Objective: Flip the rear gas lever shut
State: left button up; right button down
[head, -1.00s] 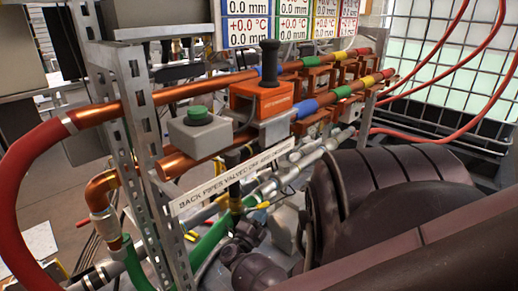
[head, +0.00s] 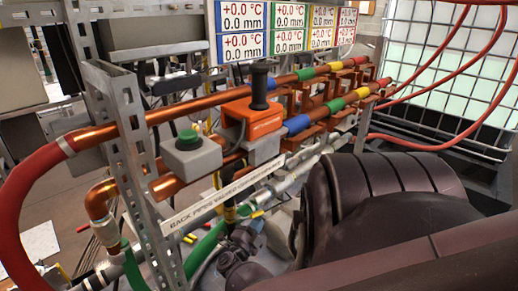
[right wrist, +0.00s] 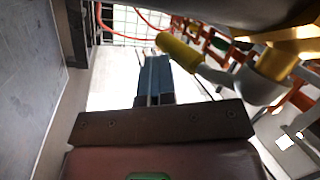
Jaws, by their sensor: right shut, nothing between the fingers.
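A yellow lever handle (right wrist: 177,52) on a grey fitting shows in the right wrist view. My right gripper (right wrist: 152,58) is shut and empty, with its dark blue-grey fingers just left of the handle. I cannot tell whether they touch. My left gripper is not in view.
Copper pipes (head: 185,103) with coloured bands run across the frame above. A grey box with a green button (head: 188,136) and an orange box with a black knob (head: 258,90) sit on them. A metal upright (head: 128,150) and red hoses (head: 440,60) flank the pipes.

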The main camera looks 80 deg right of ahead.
pick_arm(q)
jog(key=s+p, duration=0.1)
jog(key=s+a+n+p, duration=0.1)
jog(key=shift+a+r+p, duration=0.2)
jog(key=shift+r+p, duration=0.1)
jog(key=shift+p, duration=0.1)
pick_arm(e)
notch_tip(320, 180, up, 19)
jog(key=m+g, duration=0.1)
jog(key=m, duration=0.2)
jog(key=shift+w+d+h, duration=0.4)
jog(key=shift+w+d, duration=0.05)
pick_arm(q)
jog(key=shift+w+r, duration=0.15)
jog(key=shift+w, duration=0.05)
pick_arm(e)
jog(key=shift+a, duration=0.1)
